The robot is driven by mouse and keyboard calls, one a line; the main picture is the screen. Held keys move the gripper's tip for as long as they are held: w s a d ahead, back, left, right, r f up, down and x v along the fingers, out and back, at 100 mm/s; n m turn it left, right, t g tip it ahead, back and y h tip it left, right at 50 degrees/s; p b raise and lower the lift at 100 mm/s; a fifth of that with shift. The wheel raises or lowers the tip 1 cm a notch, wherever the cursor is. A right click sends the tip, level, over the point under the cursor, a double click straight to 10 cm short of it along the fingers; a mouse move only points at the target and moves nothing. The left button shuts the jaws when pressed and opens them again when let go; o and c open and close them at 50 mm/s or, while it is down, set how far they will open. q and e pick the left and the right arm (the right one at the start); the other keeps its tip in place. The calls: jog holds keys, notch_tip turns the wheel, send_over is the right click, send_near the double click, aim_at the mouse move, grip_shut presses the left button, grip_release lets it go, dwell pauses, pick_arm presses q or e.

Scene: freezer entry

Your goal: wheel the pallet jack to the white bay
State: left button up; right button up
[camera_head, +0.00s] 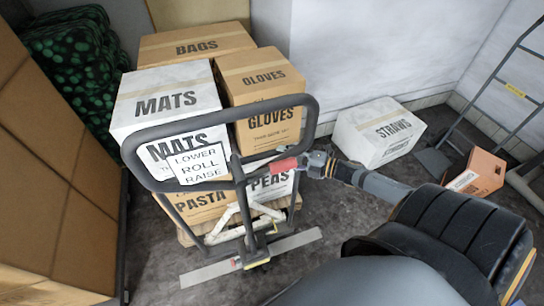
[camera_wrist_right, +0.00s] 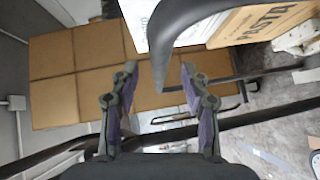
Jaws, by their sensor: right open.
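The pallet jack's dark loop handle (camera_head: 308,118) stands upright in the head view, with a "LOWER ROLL RAISE" sign (camera_head: 199,165) and a red lever (camera_head: 285,165). Its foot is by the floor; loaded boxes stand behind it. My right gripper (camera_head: 318,164) is beside the handle's right side, close to the red lever. In the wrist view, my right gripper (camera_wrist_right: 160,85) is open, and a dark handle tube (camera_wrist_right: 158,62) shows between its fingers; I cannot tell whether they touch. My left gripper is not in view. I cannot make out a white bay.
Behind the handle stand a MATS box (camera_head: 165,98) and a GLOVES box (camera_head: 268,127). A STRAWS box (camera_head: 378,132), an orange box (camera_head: 478,172) and a hand truck (camera_head: 500,85) are at the right. Tall brown cartons (camera_head: 45,160) wall the left. A pale strip (camera_head: 208,274) crosses the floor.

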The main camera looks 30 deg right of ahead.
aim_at(277, 154)
jog(key=shift+x, duration=2.65)
grip_shut()
jog(key=shift+s, duration=0.1)
